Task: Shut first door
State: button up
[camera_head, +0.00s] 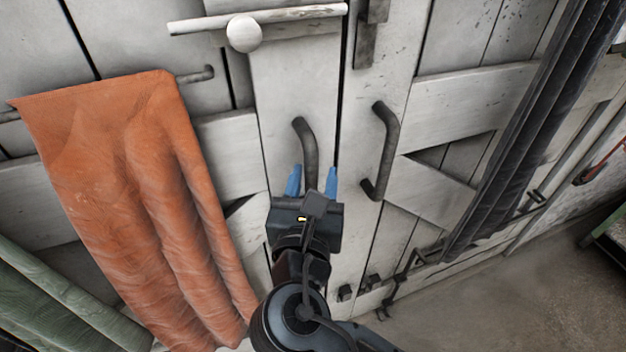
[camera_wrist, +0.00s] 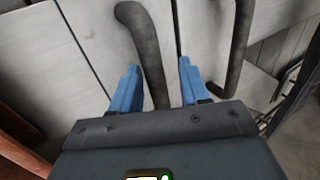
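Two white plank doors stand side by side, with a dark vertical gap between them. The left door (camera_head: 270,80) carries a dark curved handle (camera_head: 307,145), and the right door (camera_head: 420,110) carries another dark handle (camera_head: 383,150). My gripper (camera_head: 312,182) has its blue fingers apart, one on each side of the left handle's lower part. In the wrist view the left handle (camera_wrist: 145,45) runs down between the open fingers (camera_wrist: 157,85). I cannot tell whether the fingers touch it. The right handle (camera_wrist: 238,50) is to the right of the fingers.
An orange cloth (camera_head: 150,200) hangs on a rail over the left door. A white bar with a round knob (camera_head: 244,33) crosses the top. A dark cloth (camera_head: 530,120) hangs at the right. Bare floor (camera_head: 520,290) shows at lower right.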

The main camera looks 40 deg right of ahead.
jog(key=shift+a, duration=0.1)
jog(key=b+v, duration=0.1)
jog(key=v, duration=0.6)
jog(key=shift+s+a, duration=0.25)
jog(key=shift+s, duration=0.05)
